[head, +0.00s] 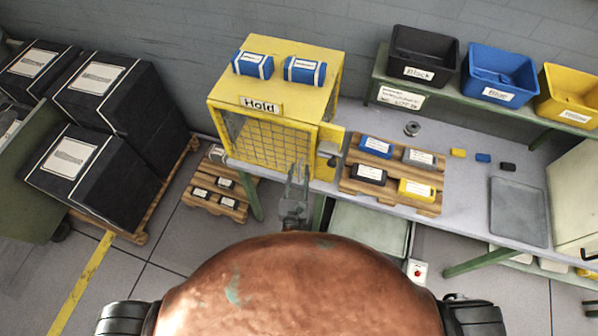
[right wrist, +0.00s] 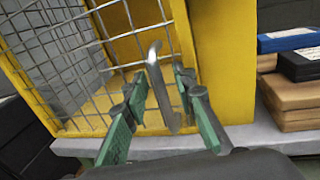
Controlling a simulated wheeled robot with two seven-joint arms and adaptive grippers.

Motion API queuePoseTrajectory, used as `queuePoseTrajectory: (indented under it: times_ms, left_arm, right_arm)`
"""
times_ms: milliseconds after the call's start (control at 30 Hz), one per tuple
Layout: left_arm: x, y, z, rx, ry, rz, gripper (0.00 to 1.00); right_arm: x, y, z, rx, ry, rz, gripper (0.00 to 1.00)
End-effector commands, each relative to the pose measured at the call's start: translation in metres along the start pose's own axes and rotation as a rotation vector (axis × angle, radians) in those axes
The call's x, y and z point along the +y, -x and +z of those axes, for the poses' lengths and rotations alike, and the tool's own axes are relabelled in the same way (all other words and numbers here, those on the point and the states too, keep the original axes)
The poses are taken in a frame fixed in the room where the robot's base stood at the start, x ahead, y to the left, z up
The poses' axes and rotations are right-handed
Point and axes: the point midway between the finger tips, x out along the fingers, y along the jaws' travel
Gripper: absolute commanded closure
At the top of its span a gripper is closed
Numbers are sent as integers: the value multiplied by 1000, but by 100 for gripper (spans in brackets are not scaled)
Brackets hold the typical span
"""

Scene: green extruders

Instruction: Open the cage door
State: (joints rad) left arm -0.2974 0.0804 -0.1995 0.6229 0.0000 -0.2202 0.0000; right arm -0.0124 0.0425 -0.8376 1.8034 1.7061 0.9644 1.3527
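The yellow cage (head: 216,103) stands on the bench with a "Hold" sign on its front. Its wire-mesh door (head: 265,143) looks shut in the front frame; the mesh also shows in the right wrist view (right wrist: 75,50). A grey metal handle (right wrist: 158,88) stands out near the door's right edge. My right gripper (head: 297,172) is in front of the door's lower right part. In the right wrist view its green-padded fingers (right wrist: 160,82) are apart, one on each side of the handle. I cannot tell whether they touch it. My left gripper is not in view.
Two blue-and-white boxes (head: 304,70) lie on the cage top. A wooden pallet (head: 392,192) with several small boxes sits right of the cage. Black, blue and yellow bins (head: 499,74) stand on the back shelf. Stacked black crates (head: 118,110) stand on the left.

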Motion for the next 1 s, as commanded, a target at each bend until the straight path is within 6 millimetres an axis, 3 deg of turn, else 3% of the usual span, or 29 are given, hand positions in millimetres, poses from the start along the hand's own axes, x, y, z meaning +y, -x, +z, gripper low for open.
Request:
queuePoseTrajectory:
  times_ms: [167,533,1000]
  left_arm:
    - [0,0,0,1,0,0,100]
    - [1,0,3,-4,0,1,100]
    - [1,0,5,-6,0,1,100]
  right_arm:
    - [0,0,0,0,1,0,75]
    - [0,0,0,-1,1,0,100]
    - [0,0,0,-1,1,0,100]
